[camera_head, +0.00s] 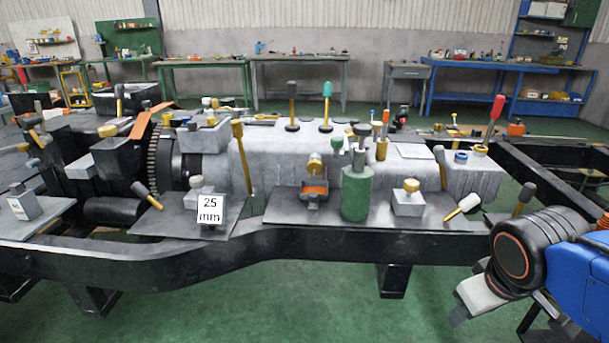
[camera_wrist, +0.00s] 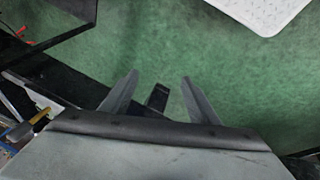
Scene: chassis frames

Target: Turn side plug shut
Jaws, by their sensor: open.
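My gripper (camera_head: 474,303) is at the right of the head view, low and in front of the black chassis frame. In the wrist view its two fingers (camera_wrist: 160,92) are apart with nothing held between them, above the green floor. I cannot tell for sure which part is the side plug. A brass round-headed piece (camera_head: 315,163) shows on the near side of the grey gearbox housing (camera_head: 275,158), above a small orange and grey block. Another brass knob (camera_head: 411,185) tops a grey block on the tray. My gripper is apart from both.
The black chassis rail (camera_head: 320,240) runs across the front. A white perforated panel (camera_wrist: 262,12) shows in the wrist view. Green floor lies free in front.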

